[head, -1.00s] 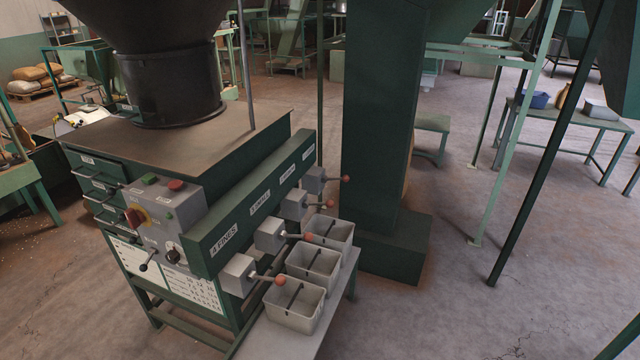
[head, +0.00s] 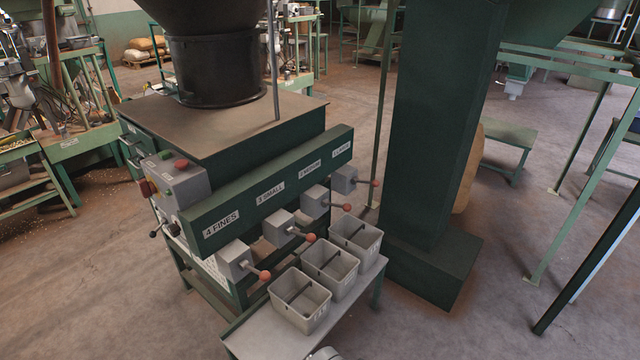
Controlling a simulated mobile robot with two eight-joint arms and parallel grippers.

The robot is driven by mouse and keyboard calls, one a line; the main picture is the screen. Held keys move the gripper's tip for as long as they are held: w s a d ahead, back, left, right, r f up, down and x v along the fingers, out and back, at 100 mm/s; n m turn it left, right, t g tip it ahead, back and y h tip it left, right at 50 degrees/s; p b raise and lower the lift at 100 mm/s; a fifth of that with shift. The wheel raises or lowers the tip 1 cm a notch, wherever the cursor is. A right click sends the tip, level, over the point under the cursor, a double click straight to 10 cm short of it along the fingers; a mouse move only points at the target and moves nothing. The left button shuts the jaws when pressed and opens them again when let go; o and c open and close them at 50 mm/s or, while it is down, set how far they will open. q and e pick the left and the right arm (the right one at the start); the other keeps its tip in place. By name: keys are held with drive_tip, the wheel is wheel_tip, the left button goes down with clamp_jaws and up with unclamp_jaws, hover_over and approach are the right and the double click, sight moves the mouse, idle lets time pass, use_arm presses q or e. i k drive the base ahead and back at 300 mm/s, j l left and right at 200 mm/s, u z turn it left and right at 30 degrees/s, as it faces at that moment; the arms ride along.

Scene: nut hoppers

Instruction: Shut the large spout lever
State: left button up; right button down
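A grey spout box (head: 344,179) sits under the far right end of the green header, below the label that appears to read "1 LARGE". Its lever is a short rod with a red ball (head: 375,183) and points out to the right, roughly level. Three similar spouts stand nearer: medium with its ball (head: 346,207), small with its ball (head: 310,237) and fines with its ball (head: 265,275). Neither gripper can be made out. A small grey rounded piece shows at the bottom edge, too cut off to identify.
Three grey bins, near (head: 300,318), middle (head: 330,288) and far (head: 354,252), stand on a narrow bench (head: 255,335) below the spouts. A thick green column (head: 435,130) rises just right of the large spout. Open floor lies right of the bench.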

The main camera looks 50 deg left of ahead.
sight(375, 183)
drive_tip(key=i+u, duration=0.15)
drive_tip(key=u, duration=0.25)
drive_tip(key=i+u, duration=0.15)
drive_tip(key=u, duration=0.25)
drive_tip(key=i+u, duration=0.1)
drive_tip(key=u, duration=0.35)
drive_tip(key=i+l+u, duration=0.1)
drive_tip(key=u, duration=0.3)
drive_tip(key=i+l+u, duration=0.15)
drive_tip(key=i+u, duration=0.25)
drive_tip(key=i+l+u, duration=0.15)
drive_tip(key=u, duration=0.3)
